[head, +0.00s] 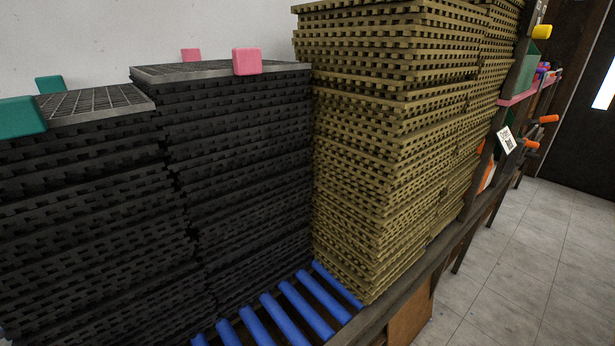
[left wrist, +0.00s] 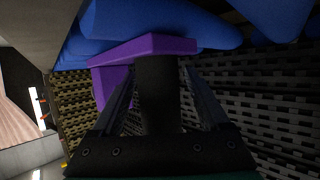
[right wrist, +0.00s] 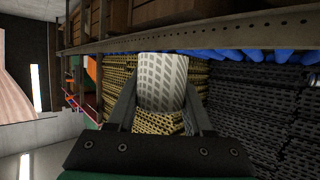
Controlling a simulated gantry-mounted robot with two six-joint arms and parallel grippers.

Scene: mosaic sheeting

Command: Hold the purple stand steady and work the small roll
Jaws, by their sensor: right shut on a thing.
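The purple stand (left wrist: 150,47) shows in the left wrist view as a flat plate with a side piece below it on the left. A dark round post (left wrist: 158,95) runs from the plate down between the fingers of my left gripper (left wrist: 160,72). These fingers are apart, one on each side of the post. In the right wrist view the small roll (right wrist: 162,78), pale grey with a pattern of small blocks, sits between the fingers of my right gripper (right wrist: 161,84), which is shut on it. Neither gripper, the stand nor the roll shows in the head view.
Tall stacks of black (head: 250,140) and tan (head: 380,130) lattice sheets stand side by side along the wall. Blue rollers (head: 285,318) lie at their foot. Grey grates (head: 100,102) with teal and pink blocks top the black stacks. Floor (head: 520,260) is clear at the right.

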